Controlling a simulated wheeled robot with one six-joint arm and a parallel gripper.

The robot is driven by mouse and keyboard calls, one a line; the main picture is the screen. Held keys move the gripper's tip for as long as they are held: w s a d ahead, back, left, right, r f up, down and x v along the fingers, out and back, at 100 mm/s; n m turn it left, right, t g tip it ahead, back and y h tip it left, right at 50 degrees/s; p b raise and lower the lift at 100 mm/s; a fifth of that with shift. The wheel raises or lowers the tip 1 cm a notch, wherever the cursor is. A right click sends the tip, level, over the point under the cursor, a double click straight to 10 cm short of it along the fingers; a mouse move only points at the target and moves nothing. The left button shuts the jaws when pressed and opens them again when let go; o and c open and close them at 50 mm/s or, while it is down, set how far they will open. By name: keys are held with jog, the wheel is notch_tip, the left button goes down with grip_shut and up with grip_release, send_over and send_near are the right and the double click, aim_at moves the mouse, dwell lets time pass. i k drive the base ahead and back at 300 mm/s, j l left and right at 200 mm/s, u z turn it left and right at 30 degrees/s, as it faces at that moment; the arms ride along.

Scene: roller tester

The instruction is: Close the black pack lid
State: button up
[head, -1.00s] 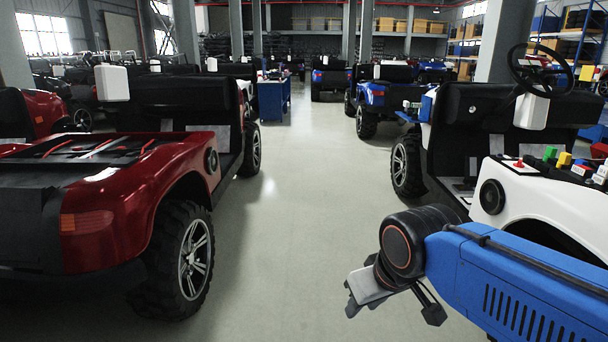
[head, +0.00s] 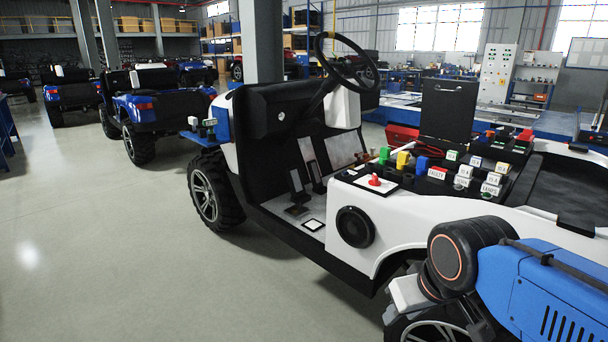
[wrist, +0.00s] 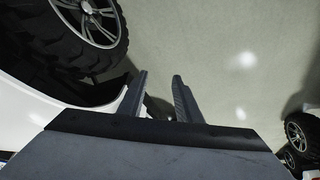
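The lid does not show in the wrist view.
The white vehicle (head: 395,225) fills the right side. Its deck carries coloured blocks, labelled pieces such as a FAULTY tag (head: 437,173), and a red button (head: 375,181). A steering wheel (head: 346,62) rises behind. Open floor (head: 110,240) lies to the left.

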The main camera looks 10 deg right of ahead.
aim_at(448, 105)
jog(key=i+j+z, duration=0.25)
jog(key=i+z, duration=0.2)
jog(key=i+j+z, duration=0.25)
jog(key=z, duration=0.25)
jog(key=i+j+z, duration=0.25)
jog(key=j+z, duration=0.2)
jog(key=j, duration=0.15)
